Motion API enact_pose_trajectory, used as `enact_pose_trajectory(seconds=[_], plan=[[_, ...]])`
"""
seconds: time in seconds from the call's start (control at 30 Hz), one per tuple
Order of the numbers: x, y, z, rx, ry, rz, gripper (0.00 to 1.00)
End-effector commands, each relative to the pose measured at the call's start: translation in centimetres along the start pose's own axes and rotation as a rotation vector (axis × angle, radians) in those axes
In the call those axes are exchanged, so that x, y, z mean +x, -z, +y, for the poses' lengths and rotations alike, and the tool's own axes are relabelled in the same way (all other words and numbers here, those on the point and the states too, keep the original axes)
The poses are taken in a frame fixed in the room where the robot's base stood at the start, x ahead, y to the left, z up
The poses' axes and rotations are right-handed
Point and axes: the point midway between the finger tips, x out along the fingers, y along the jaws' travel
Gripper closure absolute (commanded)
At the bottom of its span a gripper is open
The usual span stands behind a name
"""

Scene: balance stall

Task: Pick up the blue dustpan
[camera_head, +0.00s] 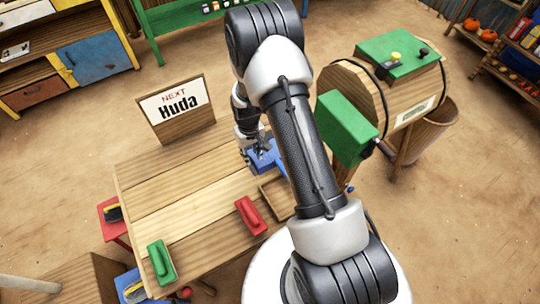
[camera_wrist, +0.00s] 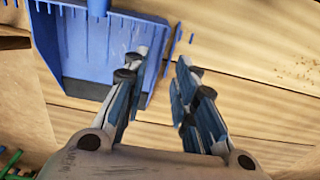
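The blue dustpan (camera_head: 266,158) lies on the wooden table beside my gripper (camera_head: 256,146), partly hidden by my arm. In the wrist view the dustpan (camera_wrist: 90,72) fills the upper left, with ribs at its far side and a dark strip along its near edge. My gripper (camera_wrist: 163,70) is open, its fingers apart. The left finger overlaps the pan's right part, and the right finger is over bare wood. The pan's right side wall shows in the gap between them. I cannot tell whether either finger touches it.
The wooden table (camera_head: 190,185) also holds a red block-shaped object (camera_head: 250,215), a green one (camera_head: 160,262) and a "NEXT Huda" sign (camera_head: 176,108). A shallow wooden tray (camera_head: 268,190) is close below the dustpan. A wooden drum with a green box (camera_head: 347,128) stands to the right.

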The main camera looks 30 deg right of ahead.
Motion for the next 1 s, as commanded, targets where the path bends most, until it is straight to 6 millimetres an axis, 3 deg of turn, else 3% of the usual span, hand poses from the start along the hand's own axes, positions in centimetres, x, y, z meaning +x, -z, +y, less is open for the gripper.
enact_pose_trajectory(seconds=[0.33, 0.57, 1.0], plan=[[4.8, 0.0, 0.2, 0.000, 0.000, -0.002, 0.74], [4.8, 0.1, 0.2, 0.000, 0.000, -0.001, 0.74], [4.8, 0.1, 0.2, 0.000, 0.000, -0.001, 1.00]])
